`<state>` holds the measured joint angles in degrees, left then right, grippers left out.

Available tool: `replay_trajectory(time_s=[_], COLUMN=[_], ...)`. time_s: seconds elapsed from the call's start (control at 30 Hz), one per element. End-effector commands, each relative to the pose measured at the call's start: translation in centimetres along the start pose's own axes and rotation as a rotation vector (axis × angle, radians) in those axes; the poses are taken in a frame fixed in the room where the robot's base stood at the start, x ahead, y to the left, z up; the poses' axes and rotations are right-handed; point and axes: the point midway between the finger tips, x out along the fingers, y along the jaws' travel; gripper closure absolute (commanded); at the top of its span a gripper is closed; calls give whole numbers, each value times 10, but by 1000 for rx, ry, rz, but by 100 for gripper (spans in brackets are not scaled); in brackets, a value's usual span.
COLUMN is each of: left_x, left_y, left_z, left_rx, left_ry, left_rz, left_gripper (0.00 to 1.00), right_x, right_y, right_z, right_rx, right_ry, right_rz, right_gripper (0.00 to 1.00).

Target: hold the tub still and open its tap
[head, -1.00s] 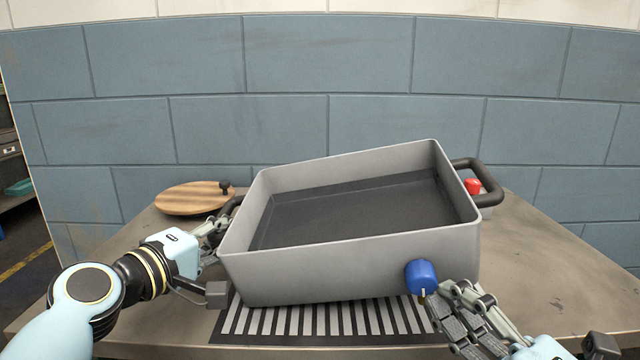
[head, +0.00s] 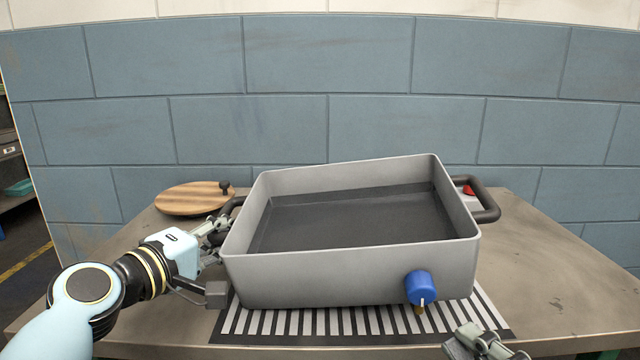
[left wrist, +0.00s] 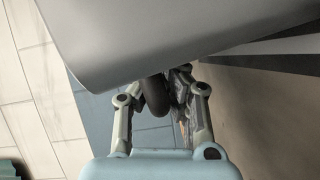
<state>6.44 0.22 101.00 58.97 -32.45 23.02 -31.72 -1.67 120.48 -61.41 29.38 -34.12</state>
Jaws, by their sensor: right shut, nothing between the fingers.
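The grey tub (head: 340,277) stands on the striped mat, its dark inside empty of loose things. Its blue tap (head: 421,287) is on the front wall near the right corner, with a pale mark pointing down. My left gripper (head: 215,232) is at the tub's dark left handle (head: 232,207). In the left wrist view the handle (left wrist: 157,95) lies between its fingers (left wrist: 165,90), which close around it. My right gripper (head: 485,345) is shut and empty, apart from the tap, below and to its right, and partly cut off by the picture's bottom edge.
The striped mat (head: 345,322) lies under the tub on the brown table (head: 560,285). A round wooden lid (head: 190,198) with a dark knob lies at the back left. A red part (head: 468,190) shows behind the right handle (head: 487,203). The table's right side is clear.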

Motion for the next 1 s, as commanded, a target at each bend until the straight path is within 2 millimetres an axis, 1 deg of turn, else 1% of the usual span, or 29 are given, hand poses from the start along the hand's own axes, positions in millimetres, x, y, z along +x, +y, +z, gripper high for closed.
replay_trajectory(time_s=[0.1, 0.3, 0.37, 0.6, 0.67, 0.73, 0.87, 1.0], left_x=[0, 0, 0, 0, -3, -9, -33, -66], left_y=[1, 1, 1, 0, 0, 0, -1, -1], left_z=[0, 0, 0, 0, 0, 0, 0, 0], left_rx=[-2, -1, -1, 0, 0, 1, 3, 4], left_ry=[1, 1, 1, 1, 1, 1, 0, -1], left_rz=[2, 2, 2, 1, 0, 0, -2, -3], left_gripper=[100, 74, 67, 67, 67, 67, 67, 67], right_x=[0, 0, 0, 0, 0, 0, 0, 0], right_y=[0, 0, 0, 0, 0, 0, 0, 0], right_z=[0, 0, 0, 0, 0, 0, 0, 0], right_rx=[0, 0, 0, 0, 0, 0, 0, 0], right_ry=[0, 0, 0, 0, 0, 0, 0, 0], right_rz=[0, 0, 0, -1, -1, -1, -1, -1], right_gripper=[100, 100, 100, 100, 100, 100, 100, 100])
